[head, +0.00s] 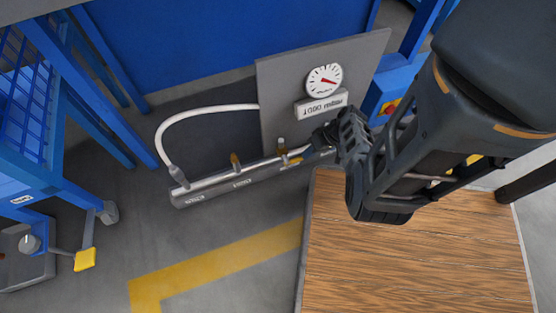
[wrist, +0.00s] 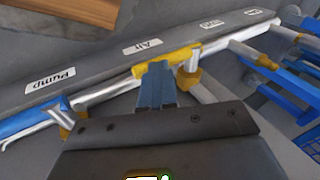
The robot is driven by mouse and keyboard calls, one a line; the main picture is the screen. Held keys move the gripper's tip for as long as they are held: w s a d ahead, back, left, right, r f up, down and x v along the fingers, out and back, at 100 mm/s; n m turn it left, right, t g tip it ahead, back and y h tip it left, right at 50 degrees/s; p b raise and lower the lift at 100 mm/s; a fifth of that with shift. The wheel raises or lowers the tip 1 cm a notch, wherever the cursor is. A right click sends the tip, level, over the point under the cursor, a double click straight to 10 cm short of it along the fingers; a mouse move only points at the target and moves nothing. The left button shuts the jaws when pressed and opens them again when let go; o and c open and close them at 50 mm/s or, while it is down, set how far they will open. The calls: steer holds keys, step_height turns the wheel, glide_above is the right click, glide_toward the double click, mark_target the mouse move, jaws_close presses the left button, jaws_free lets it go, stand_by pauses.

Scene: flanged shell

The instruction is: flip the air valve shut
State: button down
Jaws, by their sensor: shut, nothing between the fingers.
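The air valve's yellow lever (wrist: 165,63) lies roughly along the silver pipe in the wrist view, beside the "Air" label (wrist: 142,47). Its yellow body shows at the lever's right end. My gripper (wrist: 157,72) is shut and empty, its fingertips overlapping the lever's lower edge; I cannot tell whether they touch. In the head view my gripper (head: 318,142) is at the right end of the pipe manifold (head: 215,192), partly hiding that end. A blue lever (wrist: 32,121) sits by the "Pump" label (wrist: 50,80) to the left in the wrist view.
A grey panel with a round gauge (head: 323,80) and a "1000 mbar" plate (head: 321,103) stands behind the manifold. A white hose (head: 190,113) curves from its left end. A wooden platform (head: 400,260) lies in front. Blue racks (head: 75,115) stand at left.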

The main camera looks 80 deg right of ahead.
steer(key=shift+s+f, duration=0.2)
steer(key=shift+f, duration=0.15)
stand_by(0.3)
